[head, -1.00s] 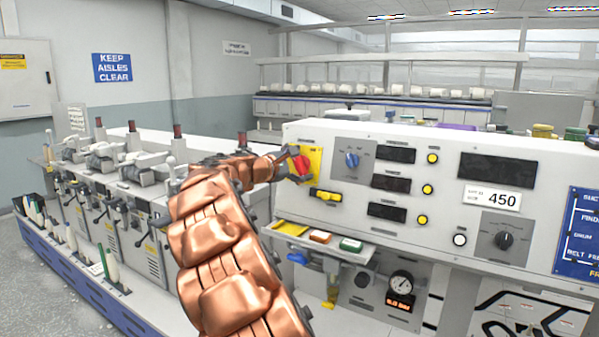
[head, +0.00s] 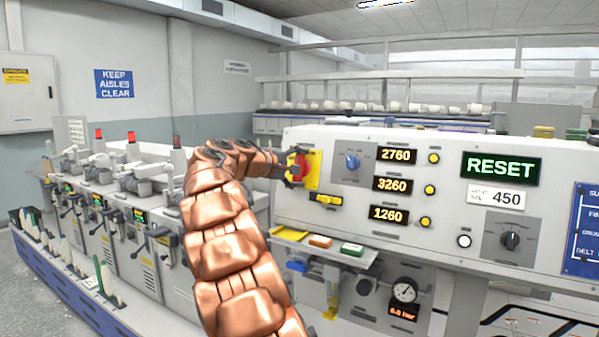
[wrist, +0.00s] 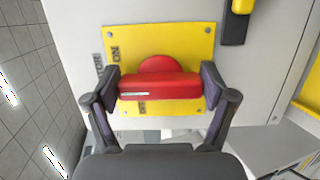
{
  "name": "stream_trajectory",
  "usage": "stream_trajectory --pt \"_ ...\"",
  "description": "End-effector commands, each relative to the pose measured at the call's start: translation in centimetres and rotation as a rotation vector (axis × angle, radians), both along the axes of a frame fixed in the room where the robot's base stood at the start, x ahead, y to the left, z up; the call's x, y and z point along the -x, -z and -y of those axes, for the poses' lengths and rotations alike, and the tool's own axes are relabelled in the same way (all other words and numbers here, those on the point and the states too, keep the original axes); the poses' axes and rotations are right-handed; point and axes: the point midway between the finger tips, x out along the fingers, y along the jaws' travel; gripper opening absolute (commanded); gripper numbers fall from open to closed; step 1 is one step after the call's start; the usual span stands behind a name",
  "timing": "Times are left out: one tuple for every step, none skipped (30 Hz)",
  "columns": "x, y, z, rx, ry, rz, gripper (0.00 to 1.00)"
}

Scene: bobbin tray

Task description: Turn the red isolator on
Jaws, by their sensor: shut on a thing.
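The red isolator handle (wrist: 160,87) sits on a yellow plate (wrist: 185,40) on the white control panel. In the wrist view my gripper (wrist: 160,88) has one finger at each end of the handle and is shut on it. ON and another, partly hidden marking show at the plate's left side. In the head view my gripper (head: 290,170) is at the panel's left end, and the yellow plate (head: 314,168) and part of the red handle (head: 301,163) show beside it. The panel's displays are lit, with RESET on the large green display (head: 501,166) and numbers on the amber displays (head: 396,155).
A blue knob (head: 352,161) and a yellow-handled switch (head: 325,199) are close to the isolator. A dark rotary knob (head: 511,240) is at the right. Spindle units (head: 130,200) stand to the left.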

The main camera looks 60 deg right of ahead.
Motion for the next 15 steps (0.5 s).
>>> stream_trajectory --pt "0.06 0.18 0.03 -0.003 0.003 0.005 0.48" --pt "0.07 0.16 0.03 -0.003 0.004 0.007 0.48" --pt "0.07 0.15 0.03 -0.003 0.004 0.009 0.48" --pt "0.07 0.14 0.03 -0.003 0.005 0.010 0.48" --pt "0.07 0.14 0.03 -0.003 0.005 0.010 0.48" --pt "0.08 0.13 0.04 -0.004 0.005 0.011 0.48" --pt "0.08 0.14 0.03 -0.004 0.005 0.011 0.48" --pt "0.08 0.13 0.04 -0.004 0.005 0.011 0.48" --pt "0.07 0.14 0.03 -0.004 0.005 0.011 0.48" --pt "0.08 0.14 0.03 -0.004 0.005 0.011 0.48" --pt "0.07 0.14 0.03 -0.004 0.005 0.011 0.48" --pt "0.07 0.13 0.04 -0.003 0.005 0.011 0.48" --pt "0.07 0.13 0.04 -0.003 0.005 0.011 0.48" --pt "0.07 0.14 0.04 -0.004 0.005 0.010 0.84" --pt "0.07 0.14 0.03 -0.003 0.005 0.010 0.88"
